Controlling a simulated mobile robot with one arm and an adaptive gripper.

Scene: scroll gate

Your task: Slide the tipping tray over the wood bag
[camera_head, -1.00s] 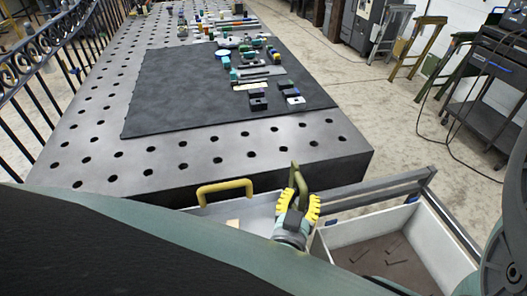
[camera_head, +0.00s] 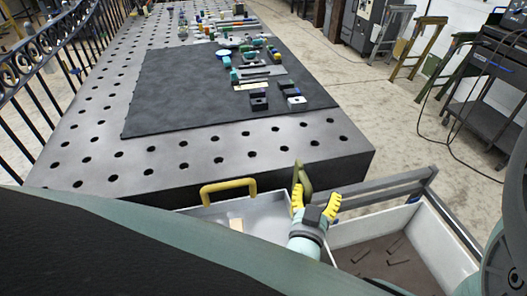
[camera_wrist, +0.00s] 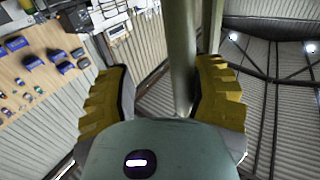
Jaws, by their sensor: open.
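The tipping tray (camera_head: 262,208) is a pale grey tray at the front edge of the table, with a yellow handle (camera_head: 228,190) on its left and a small light wood piece (camera_head: 236,224) inside. An upright olive handle (camera_head: 304,178) stands at its right end. My gripper (camera_head: 315,200) is open, its yellow fingers at the olive handle.
Grey rails (camera_head: 385,188) run above the bin on the right. The perforated table (camera_head: 90,150) carries a black mat (camera_head: 185,95) with many small parts.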

